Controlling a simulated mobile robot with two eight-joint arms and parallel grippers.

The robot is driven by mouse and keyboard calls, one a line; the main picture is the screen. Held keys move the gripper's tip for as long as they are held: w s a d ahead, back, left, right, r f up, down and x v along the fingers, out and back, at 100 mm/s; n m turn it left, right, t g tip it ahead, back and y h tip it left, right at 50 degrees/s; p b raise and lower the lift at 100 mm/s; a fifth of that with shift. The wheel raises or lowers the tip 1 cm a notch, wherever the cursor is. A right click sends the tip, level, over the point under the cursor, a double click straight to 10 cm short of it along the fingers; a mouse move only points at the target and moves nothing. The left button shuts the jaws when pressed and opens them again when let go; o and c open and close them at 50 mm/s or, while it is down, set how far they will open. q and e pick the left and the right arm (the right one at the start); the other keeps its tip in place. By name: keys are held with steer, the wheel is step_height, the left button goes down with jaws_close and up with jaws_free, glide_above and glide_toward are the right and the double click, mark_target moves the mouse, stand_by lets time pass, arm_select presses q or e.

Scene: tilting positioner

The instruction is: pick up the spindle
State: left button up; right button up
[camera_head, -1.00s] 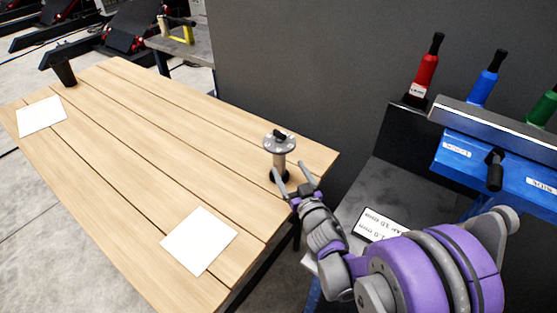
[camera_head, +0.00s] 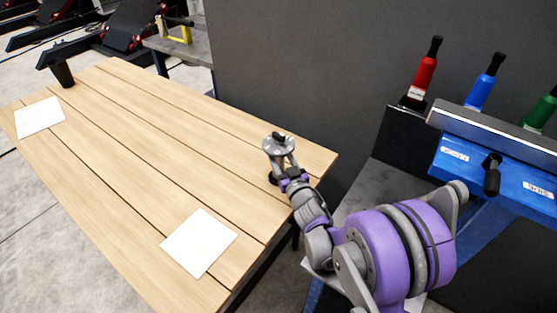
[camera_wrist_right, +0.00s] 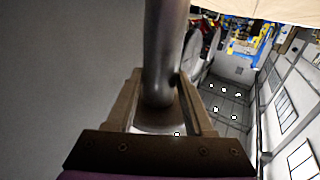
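The spindle (camera_head: 279,144) stands upright at the right end of the wooden table. It has a round silver flange with a dark knob on top and a dark foot. My right gripper (camera_head: 283,165) is at its shaft, below the flange. In the right wrist view the grey shaft (camera_wrist_right: 164,55) runs between my two fingers, which sit close against both sides, so the gripper looks shut on it. The gripper partly hides the lower shaft in the head view. My left gripper is not in view.
White sheets (camera_head: 199,242) and (camera_head: 40,117) lie on the wooden table (camera_head: 150,160), with a dark cup (camera_head: 63,74) at its far left corner. A blue rack (camera_head: 470,155) with red, blue and green handled tools stands at the right. A dark wall rises behind the table.

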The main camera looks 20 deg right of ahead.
jaws_close()
steer(key=shift+r, duration=0.15)
